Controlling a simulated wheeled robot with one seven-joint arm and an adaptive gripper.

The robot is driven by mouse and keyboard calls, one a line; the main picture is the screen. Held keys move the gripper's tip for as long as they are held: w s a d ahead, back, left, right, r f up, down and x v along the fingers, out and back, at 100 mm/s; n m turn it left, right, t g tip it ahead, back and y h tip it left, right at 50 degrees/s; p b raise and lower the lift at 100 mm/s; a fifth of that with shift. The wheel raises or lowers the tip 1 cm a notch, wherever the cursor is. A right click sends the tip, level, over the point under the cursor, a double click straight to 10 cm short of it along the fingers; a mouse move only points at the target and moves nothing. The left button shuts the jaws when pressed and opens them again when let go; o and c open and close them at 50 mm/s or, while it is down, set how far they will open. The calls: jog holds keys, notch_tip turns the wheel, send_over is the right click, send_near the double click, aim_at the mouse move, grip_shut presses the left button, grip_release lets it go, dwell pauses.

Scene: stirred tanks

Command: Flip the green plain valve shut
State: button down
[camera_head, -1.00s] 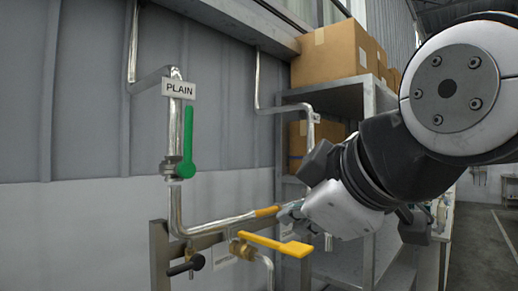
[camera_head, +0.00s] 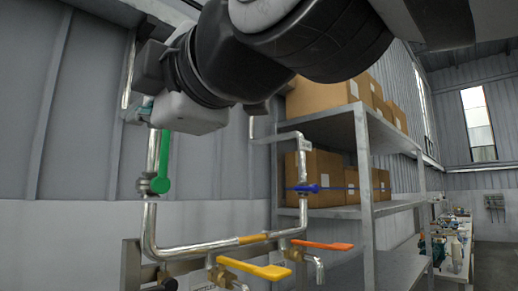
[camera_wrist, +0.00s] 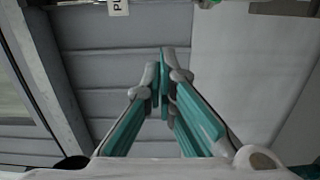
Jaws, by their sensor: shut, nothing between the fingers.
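The green valve handle (camera_head: 163,160) stands upright, along the vertical metal pipe (camera_head: 150,220) at the left of the head view. My gripper (camera_head: 138,110) is just above and left of the handle's top, in front of the upper pipe. Its fingers are mostly hidden behind my wrist there. In the wrist view my gripper (camera_wrist: 163,62) is shut, its teal pads together with nothing between them. The PLAIN label (camera_wrist: 118,7) shows cut off at the top edge of the wrist view. A green bit beside it may be the handle.
A yellow lever (camera_head: 255,268) and an orange lever (camera_head: 322,244) stick out below, on the lower pipes. A blue valve handle (camera_head: 308,188) lies level on the right pipe. A shelf (camera_head: 362,170) with cardboard boxes (camera_head: 322,174) stands to the right.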

aim_at(165, 152)
jog(key=w+a, duration=0.5)
jog(key=w, duration=0.5)
jog(key=shift+w+a, duration=0.15)
jog(key=shift+w, duration=0.05)
dwell(0.6)
jog(key=shift+w+d+m+b, duration=0.2)
jog(key=shift+m+b, duration=0.1)
jog(key=shift+b, duration=0.1)
